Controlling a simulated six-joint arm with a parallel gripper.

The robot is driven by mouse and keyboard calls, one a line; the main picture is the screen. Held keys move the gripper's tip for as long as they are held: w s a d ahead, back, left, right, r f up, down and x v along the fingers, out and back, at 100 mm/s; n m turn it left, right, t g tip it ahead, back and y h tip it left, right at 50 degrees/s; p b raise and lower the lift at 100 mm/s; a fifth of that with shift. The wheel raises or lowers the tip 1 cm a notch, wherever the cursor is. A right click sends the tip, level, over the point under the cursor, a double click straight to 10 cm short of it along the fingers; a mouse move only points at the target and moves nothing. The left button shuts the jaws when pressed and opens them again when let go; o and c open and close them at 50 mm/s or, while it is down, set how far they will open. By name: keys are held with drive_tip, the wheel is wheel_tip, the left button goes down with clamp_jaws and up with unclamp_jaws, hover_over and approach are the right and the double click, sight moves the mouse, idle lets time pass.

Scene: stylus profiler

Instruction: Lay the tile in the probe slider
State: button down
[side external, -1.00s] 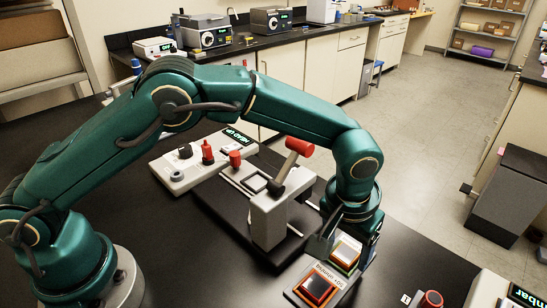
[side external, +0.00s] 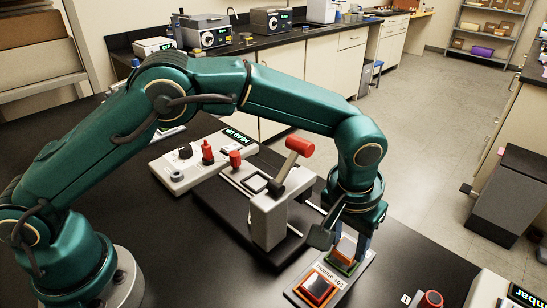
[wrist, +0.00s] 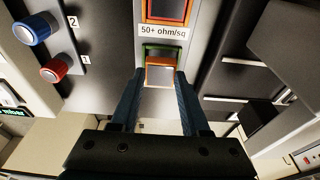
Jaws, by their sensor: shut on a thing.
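My gripper (side external: 347,252) is shut on an orange-edged tile (side external: 346,247) with a pale face, at the tray on the right. The tile shows between the fingers in the wrist view (wrist: 160,75), over a green-rimmed holder (wrist: 150,49). I cannot tell whether it is clear of the holder. The stylus profiler (side external: 268,215), with a red-knobbed lever (side external: 298,146), stands left of my gripper. A square framed seat (side external: 255,184), apparently the probe slider, lies behind its pale upright block and looks empty.
A second, dark-faced tile in an orange frame (side external: 318,287) sits beside the "50+ ohm/sq" label. A control box (side external: 190,165) with a "HEAD UP" display stands behind left.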

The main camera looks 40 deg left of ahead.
sight(346, 249)
drive_tip(key=shift+r, duration=2.2)
drive_tip(key=shift+r, duration=0.1)
drive_tip(key=shift+w+r, duration=0.2)
drive_tip(key=w+a+r+m, duration=0.1)
drive_tip(key=w+a+r, duration=0.1)
drive_tip(key=a+r, duration=0.4)
drive_tip(key=w+a+r, duration=0.2)
drive_tip(key=a+r, duration=0.1)
drive_tip(key=a, duration=0.6)
drive_tip(key=s+a+n, duration=0.1)
drive_tip(key=s+a, duration=0.8)
drive_tip(key=s, duration=0.3)
drive_tip(key=w+f, duration=0.6)
drive_tip(key=w, duration=0.2)
drive_tip(key=shift+w+d+f, duration=0.25)
drive_tip(key=shift+w, duration=0.05)
